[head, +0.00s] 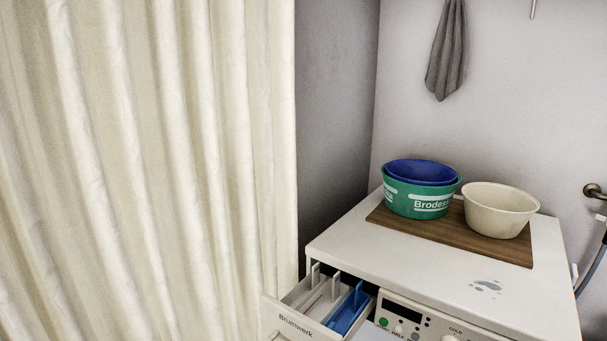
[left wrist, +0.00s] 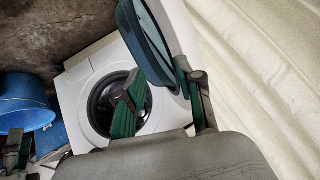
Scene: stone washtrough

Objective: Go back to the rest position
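In the left wrist view my left gripper (left wrist: 158,88) shows its two green-padded fingers spread wide apart, with nothing seen held between them. Behind it stands a white washing machine (left wrist: 83,75) with a dark round opening. A dark blue oval piece (left wrist: 150,45), perhaps its open door, is close to the right finger; I cannot tell whether they touch. What looks like my right gripper (left wrist: 17,152) is small and dark at the lower left; its fingers are unclear. Neither gripper is in the head view.
The washing machine's detergent drawer (head: 305,318) is pulled out. On its top (head: 350,246), a wooden board (head: 440,231) bears a green tub (head: 405,201), a blue bowl (head: 422,172) inside it and a cream bowl (head: 497,214). A cream curtain (head: 150,170) fills the left. A blue bucket (left wrist: 25,105) stands lower.

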